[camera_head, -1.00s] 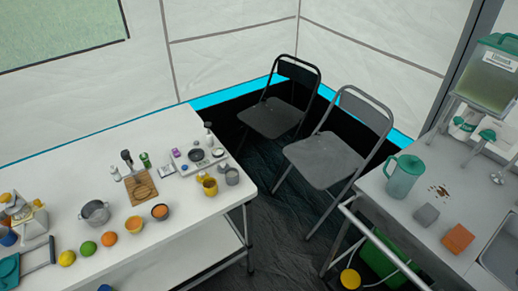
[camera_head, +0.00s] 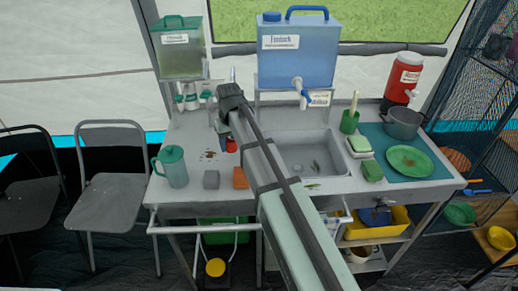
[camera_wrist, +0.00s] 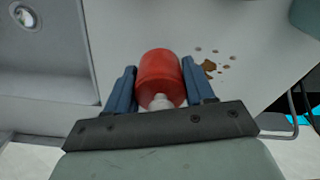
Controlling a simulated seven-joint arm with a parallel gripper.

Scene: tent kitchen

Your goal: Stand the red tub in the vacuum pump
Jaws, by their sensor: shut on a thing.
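The red tub (camera_wrist: 158,72) is between the two blue fingers of my gripper (camera_wrist: 159,84) in the wrist view, and the gripper is shut on it. A pale, narrow end of the tub points toward the gripper's palm. In the head view the red tub (camera_head: 231,146) shows small, beside the left edge of the sink, below the end of my arm. My gripper is mostly hidden there by the arm. I cannot tell whether the tub touches the counter. I cannot make out a vacuum pump for certain in the current views.
The sink (camera_head: 310,155) is right of the tub. Brown crumbs (camera_head: 209,154) lie nearby. A blue water container (camera_head: 298,50) stands behind. Folding chairs (camera_head: 110,190) are left.

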